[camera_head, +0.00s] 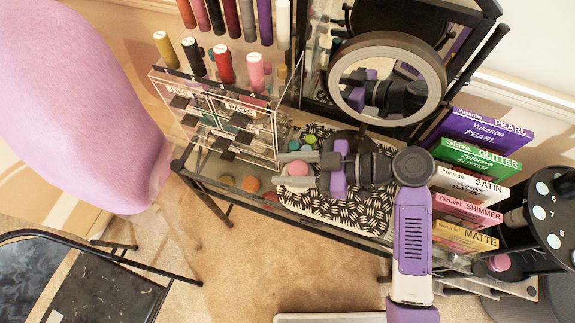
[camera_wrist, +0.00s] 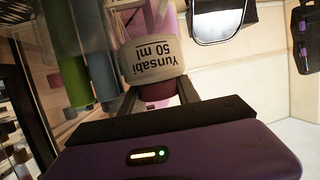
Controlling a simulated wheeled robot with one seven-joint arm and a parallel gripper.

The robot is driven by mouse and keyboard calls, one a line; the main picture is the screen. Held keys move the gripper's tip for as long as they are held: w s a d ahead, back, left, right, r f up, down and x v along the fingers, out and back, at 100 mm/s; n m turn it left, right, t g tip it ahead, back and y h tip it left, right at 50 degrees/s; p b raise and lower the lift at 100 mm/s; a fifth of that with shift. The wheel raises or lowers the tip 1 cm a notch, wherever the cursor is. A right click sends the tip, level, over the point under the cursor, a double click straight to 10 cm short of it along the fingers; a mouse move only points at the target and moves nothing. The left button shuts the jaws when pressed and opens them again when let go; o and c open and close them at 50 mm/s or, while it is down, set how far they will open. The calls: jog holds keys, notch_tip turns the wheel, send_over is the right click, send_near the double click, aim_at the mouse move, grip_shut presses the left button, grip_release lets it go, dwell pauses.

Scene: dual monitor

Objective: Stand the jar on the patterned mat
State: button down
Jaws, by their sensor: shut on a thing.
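The jar (camera_wrist: 152,58) is between my gripper's fingers in the wrist view. It has a cream body printed "Yunsabi 50 ml" and a darker pinkish part below the label in that view. In the head view the jar shows as a pink round top (camera_head: 298,168) at my fingertips. My gripper (camera_head: 290,170) is shut on it and comes in from the right, over the patterned mat (camera_head: 345,208). The mat is black and white and lies on the glass table. My gripper and arm hide part of it. I cannot tell whether the jar touches the mat.
A clear organizer (camera_head: 225,110) with several bottles stands left of the mat. A round ring mirror (camera_head: 387,80) stands behind it. Several coloured boxes (camera_head: 472,186) stand at the right. Small coloured discs (camera_head: 295,145) lie near the mat's back left. A pink chair (camera_head: 75,100) is at the left.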

jog(key=shift+f, duration=0.25)
jog(key=c, duration=1.2)
grip_release()
jog(key=shift+o, duration=0.2)
jog(key=shift+r, duration=0.2)
jog(key=shift+r+p, duration=0.3)
jog(key=shift+p, duration=0.1)
jog(key=b+v, duration=0.1)
jog(key=v, duration=1.1)
jog(key=shift+b, duration=0.3)
jog(key=shift+r, duration=0.15)
jog(key=shift+s, duration=0.1)
